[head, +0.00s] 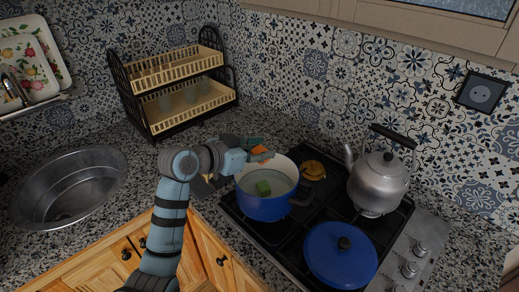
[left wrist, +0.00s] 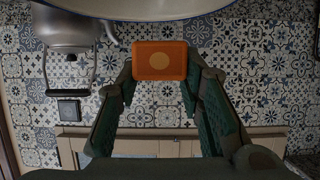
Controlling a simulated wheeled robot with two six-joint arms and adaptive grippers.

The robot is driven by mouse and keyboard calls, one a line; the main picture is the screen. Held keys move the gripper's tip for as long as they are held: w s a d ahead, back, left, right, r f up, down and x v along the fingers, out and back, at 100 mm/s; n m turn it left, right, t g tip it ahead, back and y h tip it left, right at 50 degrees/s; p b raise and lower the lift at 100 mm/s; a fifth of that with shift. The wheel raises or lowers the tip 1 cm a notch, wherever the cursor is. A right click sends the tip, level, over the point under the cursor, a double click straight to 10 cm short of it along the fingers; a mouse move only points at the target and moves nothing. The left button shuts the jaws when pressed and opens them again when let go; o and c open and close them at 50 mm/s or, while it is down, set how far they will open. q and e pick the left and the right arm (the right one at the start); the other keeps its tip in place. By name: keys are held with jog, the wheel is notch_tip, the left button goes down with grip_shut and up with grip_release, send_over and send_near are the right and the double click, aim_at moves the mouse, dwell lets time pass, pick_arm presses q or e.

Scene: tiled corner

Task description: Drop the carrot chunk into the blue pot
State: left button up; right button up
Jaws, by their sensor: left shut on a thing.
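The carrot chunk (left wrist: 160,60) is an orange block with a paler round spot on its face in the left wrist view. It also shows as a small orange piece in the head view (head: 256,149). My left gripper (head: 260,154) is shut on it, with a fingertip at each side, at the far-left rim of the blue pot. The blue pot (head: 266,207) stands open on the stove, with a green chunk (head: 263,188) inside. The pot's pale rim (left wrist: 150,8) crosses the top of the left wrist view. My right gripper is not in view.
A silver kettle (head: 378,184) stands right of the pot on the stove (head: 295,232). A blue lid (head: 340,254) lies in front. A two-tier rack (head: 180,100) stands behind, and a sink (head: 68,187) is at left.

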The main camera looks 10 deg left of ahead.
pick_arm(q)
jog(key=shift+r, duration=0.2)
jog(key=o, duration=1.2)
jog(key=shift+s+a, duration=0.1)
jog(key=shift+s, duration=0.05)
jog(key=v, duration=1.2)
jog(key=shift+a, duration=0.1)
